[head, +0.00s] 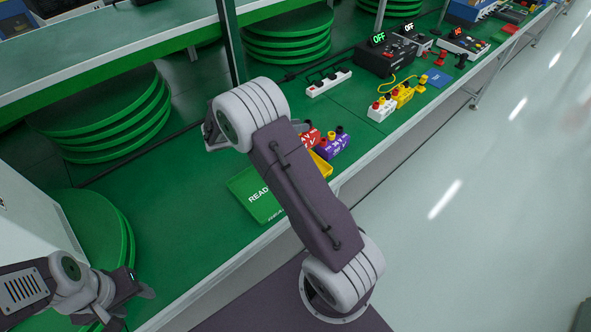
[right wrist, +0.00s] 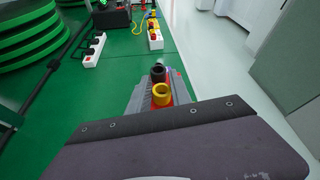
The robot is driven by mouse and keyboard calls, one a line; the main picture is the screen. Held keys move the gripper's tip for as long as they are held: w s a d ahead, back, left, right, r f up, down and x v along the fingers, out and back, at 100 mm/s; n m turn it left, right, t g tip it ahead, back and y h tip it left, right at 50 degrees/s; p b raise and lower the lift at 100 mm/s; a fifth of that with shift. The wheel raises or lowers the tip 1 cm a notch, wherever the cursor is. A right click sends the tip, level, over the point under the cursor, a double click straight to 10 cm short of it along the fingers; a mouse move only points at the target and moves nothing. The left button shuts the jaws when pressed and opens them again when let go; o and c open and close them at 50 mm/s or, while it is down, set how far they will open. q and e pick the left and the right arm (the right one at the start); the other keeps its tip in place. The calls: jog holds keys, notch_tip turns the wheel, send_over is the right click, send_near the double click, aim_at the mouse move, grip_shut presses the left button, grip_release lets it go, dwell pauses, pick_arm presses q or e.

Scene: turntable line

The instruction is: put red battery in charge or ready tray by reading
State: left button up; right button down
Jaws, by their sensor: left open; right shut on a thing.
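The red battery (head: 309,138) shows beside my right arm in the head view, with white lettering too partly hidden to read. In the right wrist view my right gripper (right wrist: 160,96) is shut on this red battery (right wrist: 161,104), between grey jaws. Its black and yellow terminals point up. A yellow tray (head: 321,165) shows right of the arm, mostly hidden. My left gripper (head: 140,286) is open and empty at the lower left.
A purple battery (head: 332,146) stands by the yellow tray. Further along are a white power strip (head: 328,82), white (head: 382,108) and yellow (head: 402,95) batteries, and a black device (head: 386,58) with a green OFF display. The green bench left of the READY tray is clear.

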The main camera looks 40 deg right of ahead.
jog(key=shift+d+f, duration=0.1)
jog(key=shift+d, duration=0.05)
jog(key=f, duration=0.5)
jog(key=shift+a+f+b, duration=0.25)
jog(key=shift+f+b, duration=0.05)
jog(key=shift+b, duration=0.1)
jog(key=shift+d+f, duration=0.1)
jog(key=shift+f, duration=0.15)
pick_arm(q)
jog(key=shift+a+f+b, duration=0.15)
jog(key=shift+f+b, duration=0.15)
jog(key=shift+f, duration=0.5)
pick_arm(e)
notch_tip(320, 180, down, 3)
jog(key=shift+f, duration=0.3)
jog(key=shift+f, duration=0.1)
jog(key=c, duration=1.2)
grip_release()
jog(key=shift+o, duration=0.2)
